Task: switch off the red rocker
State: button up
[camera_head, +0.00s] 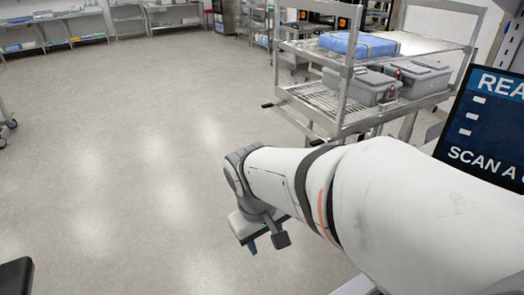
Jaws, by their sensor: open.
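My gripper (262,241) shows in the head view at the end of my white arm, below the middle of the picture. It hangs over bare floor, open, with nothing seen between its fingers. The red rocker is not seen in this view, nor is any panel carrying one. My arm covers much of the lower right, and what lies behind it is hidden.
A wire-shelf trolley (312,98) with grey lidded boxes (359,86) and a blue wrapped pack (358,45) stands behind my arm. A dark screen (490,125) is at the right edge. Steel shelving (60,40) lines the back.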

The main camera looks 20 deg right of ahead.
jog(key=w+d+f+n+h+p, duration=0.3)
jog(key=w+d+n+h, duration=0.1)
jog(key=d, duration=0.4)
jog(key=w+d+f+n+h+p, duration=0.3)
jog(key=w+d+n+h+p, duration=0.1)
jog(key=d+n+h, duration=0.3)
jog(key=w+d+f+n+t+h+p, duration=0.1)
jog(key=w+d+f+n+h+p, duration=0.2)
jog(key=d, duration=0.6)
jog(key=shift+w+n+h+p, duration=0.45)
jog(key=shift+w+n+h, duration=0.9)
jog(key=shift+n, duration=0.55)
jog(key=shift+w, duration=0.1)
